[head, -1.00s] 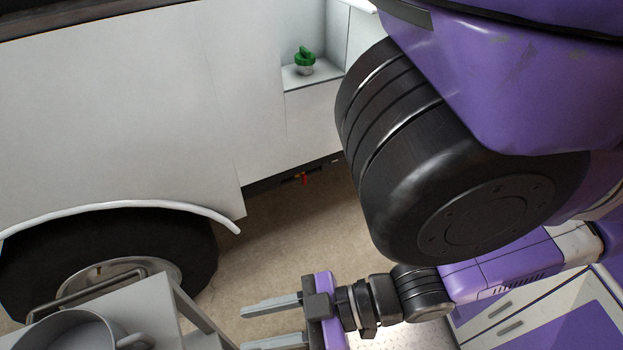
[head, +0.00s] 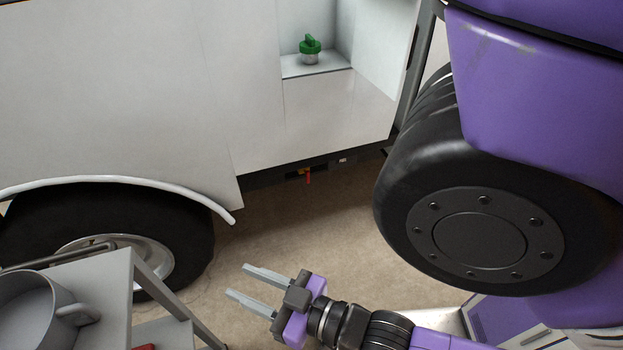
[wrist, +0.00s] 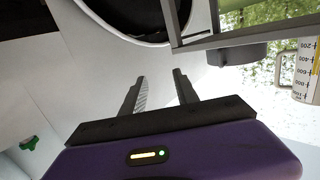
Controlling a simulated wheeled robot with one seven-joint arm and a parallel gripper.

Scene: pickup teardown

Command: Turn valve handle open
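A small red valve handle (head: 308,176) hangs at the lower edge of the white vehicle body, beside a small orange-yellow part. A green knob (head: 310,46) sits on a recessed white shelf in the vehicle side; it also shows at the lower left of the wrist view (wrist: 29,143). My gripper (head: 245,282) is open and empty, low over the floor, below and left of the red handle and well apart from it. In the wrist view my gripper's (wrist: 158,78) two fingers are spread with nothing between them. The red handle is not visible in the wrist view.
The vehicle's wheel (head: 110,235) stands at the left. A grey cart (head: 105,285) with a pot (head: 30,305) on top is at the lower left, close to my gripper. Bare floor (head: 300,235) lies between my gripper and the vehicle.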

